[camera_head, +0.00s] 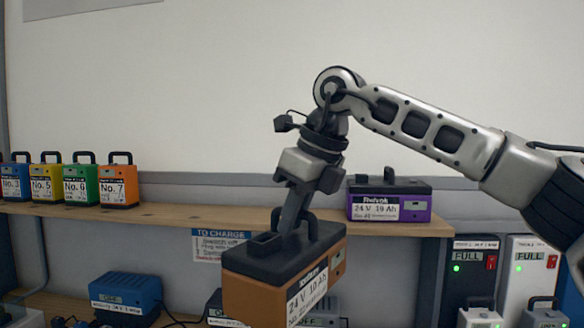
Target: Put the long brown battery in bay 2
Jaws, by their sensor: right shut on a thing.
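The long brown battery (262,292) has a black top and a white label reading "24 V 10 Ah". It hangs in the front middle of the view, tilted, with its lower end cut off by the bottom edge. My right gripper (291,222) reaches down from above and is shut on the battery's black top handle. The battery appears in front of the shelf and hides part of what is behind it. No marking for bay 2 can be read here. My left gripper cannot be made out.
A wooden shelf (172,214) holds several small numbered batteries, including orange No. 7 (118,184), and a purple long battery (389,202). A blue charger (126,292) reads OFF below. Two charger units reading FULL, one dark (472,255) and one white (532,262), stand at right.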

